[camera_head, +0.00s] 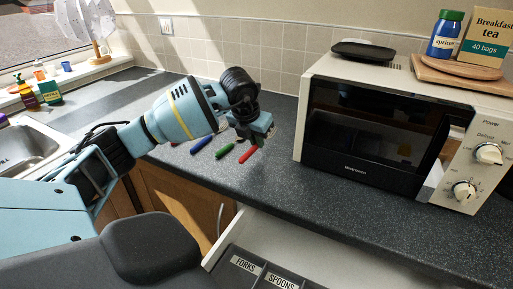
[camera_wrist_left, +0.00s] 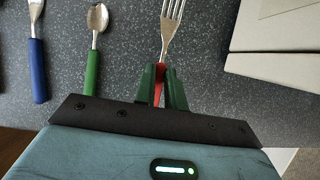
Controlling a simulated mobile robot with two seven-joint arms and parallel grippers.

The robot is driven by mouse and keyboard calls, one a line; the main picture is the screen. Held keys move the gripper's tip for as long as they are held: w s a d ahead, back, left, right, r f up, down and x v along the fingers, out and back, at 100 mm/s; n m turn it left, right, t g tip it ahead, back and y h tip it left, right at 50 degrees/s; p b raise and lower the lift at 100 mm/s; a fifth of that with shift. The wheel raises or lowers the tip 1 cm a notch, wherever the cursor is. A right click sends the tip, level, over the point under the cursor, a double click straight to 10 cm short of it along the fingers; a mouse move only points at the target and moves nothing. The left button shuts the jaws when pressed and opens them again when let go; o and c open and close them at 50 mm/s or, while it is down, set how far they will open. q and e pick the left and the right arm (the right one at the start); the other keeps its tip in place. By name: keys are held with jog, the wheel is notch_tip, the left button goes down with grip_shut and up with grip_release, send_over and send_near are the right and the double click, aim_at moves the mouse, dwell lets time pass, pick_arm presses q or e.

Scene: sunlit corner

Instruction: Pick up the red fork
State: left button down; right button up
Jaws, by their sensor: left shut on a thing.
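The red fork (camera_wrist_left: 170,35) shows in the left wrist view with its metal tines pointing up and its red handle between the green fingers. My left gripper (camera_wrist_left: 161,85) is shut on the red handle. In the head view the red fork's handle (camera_head: 248,154) shows just below my left gripper (camera_head: 259,136), over the dark worktop. I cannot tell whether the fork still touches the worktop. My right gripper is not in view.
A green-handled spoon (camera_wrist_left: 93,45) and a blue-handled fork (camera_wrist_left: 38,60) lie to the left of the red fork. A microwave (camera_head: 365,125) stands close on the right. Below the worktop edge is an open drawer with labelled compartments (camera_head: 255,270). A sink (camera_head: 25,148) is at the left.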

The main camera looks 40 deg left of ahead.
pick_arm(q)
jog(key=s+d, duration=0.2)
jog(key=s, duration=0.2)
jog(key=s+d+r+b, duration=0.1)
jog(key=s+d, duration=0.2)
jog(key=s, duration=0.1)
jog(key=s+d, duration=0.3)
jog(key=s, duration=0.1)
jog(key=shift+r+b, duration=0.15)
jog(key=shift+b, duration=0.15)
jog(key=shift+s+d+r, duration=0.1)
jog(key=shift+s+d, duration=0.35)
jog(key=shift+s, duration=0.2)
jog(key=shift+w, duration=0.1)
